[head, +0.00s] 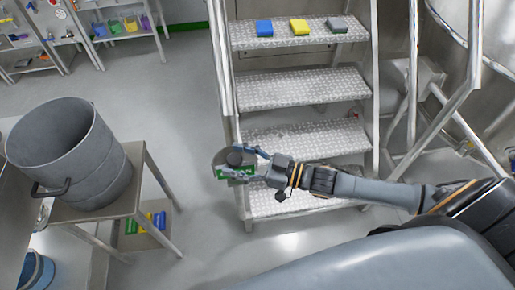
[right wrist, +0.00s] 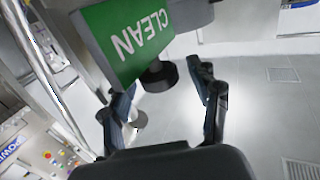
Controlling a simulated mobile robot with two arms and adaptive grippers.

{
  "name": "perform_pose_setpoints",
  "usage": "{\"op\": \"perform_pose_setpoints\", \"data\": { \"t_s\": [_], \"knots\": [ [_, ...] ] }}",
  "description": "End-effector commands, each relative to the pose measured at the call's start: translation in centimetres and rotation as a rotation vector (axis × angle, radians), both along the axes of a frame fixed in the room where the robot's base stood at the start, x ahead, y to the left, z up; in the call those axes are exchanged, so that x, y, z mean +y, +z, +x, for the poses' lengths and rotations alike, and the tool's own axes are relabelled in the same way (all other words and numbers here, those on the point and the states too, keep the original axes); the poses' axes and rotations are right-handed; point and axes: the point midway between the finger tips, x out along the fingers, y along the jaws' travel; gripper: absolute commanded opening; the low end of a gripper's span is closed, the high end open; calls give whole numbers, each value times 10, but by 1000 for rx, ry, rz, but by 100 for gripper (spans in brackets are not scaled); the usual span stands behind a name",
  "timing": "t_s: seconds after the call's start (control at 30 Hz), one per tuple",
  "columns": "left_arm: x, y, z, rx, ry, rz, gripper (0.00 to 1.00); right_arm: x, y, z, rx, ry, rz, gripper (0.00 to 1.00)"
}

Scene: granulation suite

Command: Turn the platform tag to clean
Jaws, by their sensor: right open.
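The platform tag (head: 236,173) is mounted beside the left post of the metal steps. Its green face reads CLEAN, and this face also fills the upper left of the right wrist view (right wrist: 128,42). A round dark knob (right wrist: 160,76) sits under the tag's plate; it also shows in the head view (head: 235,157). My right gripper (head: 241,162) is at the tag, its fingers open on either side of the knob. In the right wrist view a gap shows between the right finger and the knob; contact on the left is unclear. My left gripper is out of view.
The steps (head: 303,88) have handrails and carry blue, yellow and grey pads on the top tread. A large grey drum (head: 70,150) stands on a metal table at left. Open grey floor (head: 180,95) lies between table and steps.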

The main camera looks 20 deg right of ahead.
Motion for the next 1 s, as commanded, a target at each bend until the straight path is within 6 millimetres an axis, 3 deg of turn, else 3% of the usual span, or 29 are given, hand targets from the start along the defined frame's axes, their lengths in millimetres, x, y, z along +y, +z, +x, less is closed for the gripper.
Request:
{"op": "perform_pose_setpoints", "data": {
  "t_s": [0.5, 0.7, 1.0],
  "knots": [
    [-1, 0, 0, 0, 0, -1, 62, -68, -1, -62, 4, 1, -4, 62],
    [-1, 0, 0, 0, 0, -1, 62, -80, 0, -72, 2, 0, -1, 62],
    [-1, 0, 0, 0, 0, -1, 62, -82, 0, -73, -1, 0, -1, 62]
  ]
}}
